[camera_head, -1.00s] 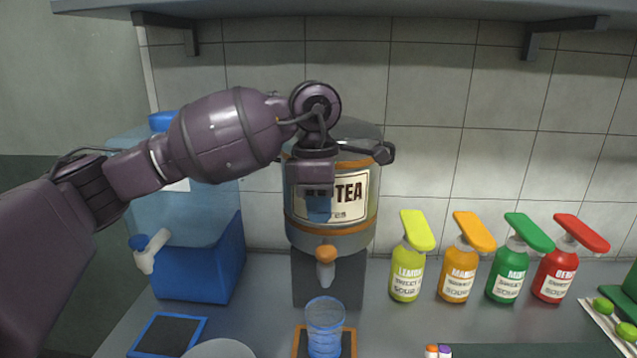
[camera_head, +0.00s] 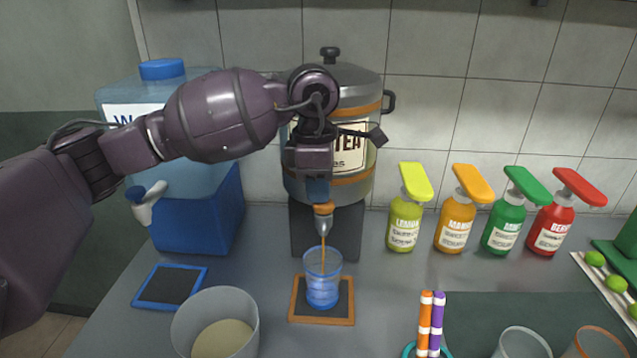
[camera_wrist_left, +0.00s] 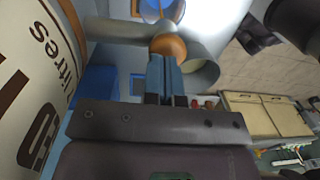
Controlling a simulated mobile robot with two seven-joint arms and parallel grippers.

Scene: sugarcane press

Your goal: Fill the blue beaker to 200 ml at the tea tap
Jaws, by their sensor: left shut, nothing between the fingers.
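The blue beaker (camera_head: 322,288) stands upright on an orange-edged dark pad (camera_head: 345,314), below the tea tap (camera_head: 323,226). A thin brown stream of tea falls from the spout into the beaker. The liquid level and the marks are too small to read. The tea urn (camera_head: 350,185) is partly hidden behind my arm. My left gripper (camera_head: 319,195) is shut and empty, its fingertips at the orange tap knob (camera_head: 323,209). In the left wrist view, the shut fingers (camera_wrist_left: 165,75) reach the orange knob (camera_wrist_left: 168,46). My right gripper is not in view.
A blue water dispenser (camera_head: 195,215) stands left, with a blue-edged pad (camera_head: 170,286) before it. A cup with pale contents (camera_head: 218,325) is front left. Syrup bottles (camera_head: 455,222) line the right. Markers (camera_head: 431,320) and empty glasses (camera_head: 522,343) stand front right.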

